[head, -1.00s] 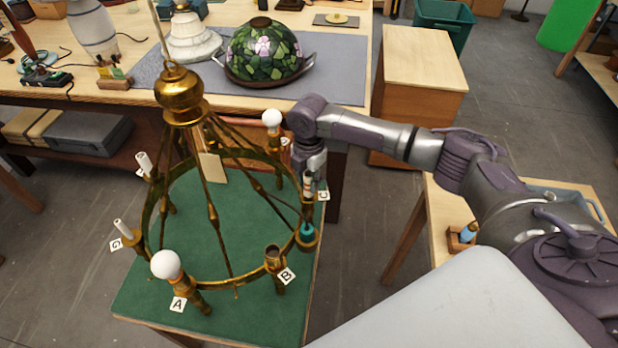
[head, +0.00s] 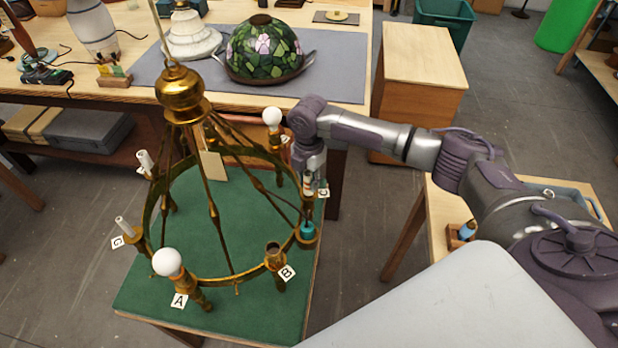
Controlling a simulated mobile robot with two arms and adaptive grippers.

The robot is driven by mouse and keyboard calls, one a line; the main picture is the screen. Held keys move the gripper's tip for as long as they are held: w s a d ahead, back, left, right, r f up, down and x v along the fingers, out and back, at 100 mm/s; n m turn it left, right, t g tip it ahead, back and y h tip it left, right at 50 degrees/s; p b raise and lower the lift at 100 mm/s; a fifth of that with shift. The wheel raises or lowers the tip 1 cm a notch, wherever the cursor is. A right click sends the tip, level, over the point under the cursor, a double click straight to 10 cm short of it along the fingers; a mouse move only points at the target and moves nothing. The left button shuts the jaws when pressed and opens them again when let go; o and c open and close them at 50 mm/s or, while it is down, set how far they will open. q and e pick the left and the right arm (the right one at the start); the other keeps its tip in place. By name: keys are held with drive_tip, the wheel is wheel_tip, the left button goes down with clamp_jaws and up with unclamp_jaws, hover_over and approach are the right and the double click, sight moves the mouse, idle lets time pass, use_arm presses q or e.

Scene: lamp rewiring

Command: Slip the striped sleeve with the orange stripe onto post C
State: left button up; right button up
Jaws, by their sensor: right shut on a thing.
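A brass ring chandelier (head: 213,212) hangs over a green-topped table. The tag C (head: 323,190) marks a post on the right side of its ring; a teal piece (head: 307,230) shows in the cup there. My right gripper (head: 309,186) points down above this cup, its fingers small and partly hidden. It is shut on a small pale piece with an orange-brown band (head: 309,182), which looks like the striped sleeve. The sleeve is in line above the teal piece; whether it touches the post I cannot tell. My left gripper is not in view.
White bulbs stand at post A (head: 167,262) and at the back (head: 272,117). Post B (head: 273,248) has an open brown socket. Thin chandelier rods run close to my right gripper. A stained-glass shade (head: 263,48) sits on the rear bench. A side table (head: 432,215) stands at right.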

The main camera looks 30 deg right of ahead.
drive_tip(key=shift+f, duration=0.15)
idle(0.3)
drive_tip(key=o, duration=0.8)
drive_tip(key=shift+o, duration=0.2)
